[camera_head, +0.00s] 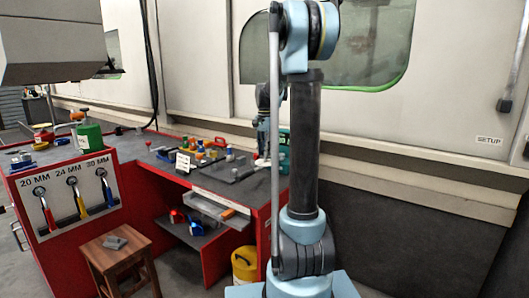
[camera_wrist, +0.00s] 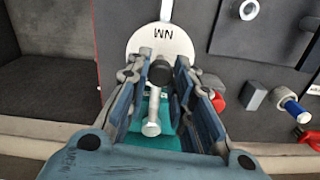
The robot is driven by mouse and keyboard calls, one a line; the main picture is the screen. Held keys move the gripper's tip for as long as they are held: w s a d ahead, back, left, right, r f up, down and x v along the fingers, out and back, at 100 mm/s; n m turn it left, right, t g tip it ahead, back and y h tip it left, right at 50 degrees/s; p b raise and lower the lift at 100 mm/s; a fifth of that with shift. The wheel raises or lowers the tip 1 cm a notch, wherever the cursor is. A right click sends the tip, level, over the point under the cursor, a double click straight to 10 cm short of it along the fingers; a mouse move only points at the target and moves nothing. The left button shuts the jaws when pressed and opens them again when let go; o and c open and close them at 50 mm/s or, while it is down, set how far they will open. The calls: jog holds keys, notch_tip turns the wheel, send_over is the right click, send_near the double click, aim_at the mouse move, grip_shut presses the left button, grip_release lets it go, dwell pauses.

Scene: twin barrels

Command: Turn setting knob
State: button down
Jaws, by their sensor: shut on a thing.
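In the wrist view a white round dial (camera_wrist: 150,42) marked "NM" stands ahead of my gripper (camera_wrist: 161,66). A small black knob (camera_wrist: 160,75) sits at the dial's near edge, between my fingertips. My gripper is shut on this knob, with one finger on each side. A metal bolt-like shaft (camera_wrist: 151,118) and a teal body (camera_wrist: 164,136) show between the fingers, nearer the palm. In the head view a teal-green device (camera_head: 284,150) stands at the bench's right end, partly hidden by my arm.
The red workbench (camera_head: 231,256) has a dark top. To the right of my gripper lie a grey block (camera_wrist: 253,95) and a blue-collared bolt (camera_wrist: 288,100). A grey panel (camera_wrist: 265,30) lies beyond. A wooden stool (camera_head: 118,258) and a yellow bucket (camera_head: 244,268) stand on the floor.

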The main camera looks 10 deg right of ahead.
jog(key=shift+w+m, duration=0.1)
jog(key=shift+m, duration=0.5)
jog(key=c, duration=1.4)
grip_release()
jog(key=shift+o, duration=0.2)
jog(key=shift+r, duration=0.1)
notch_tip(320, 180, up, 12)
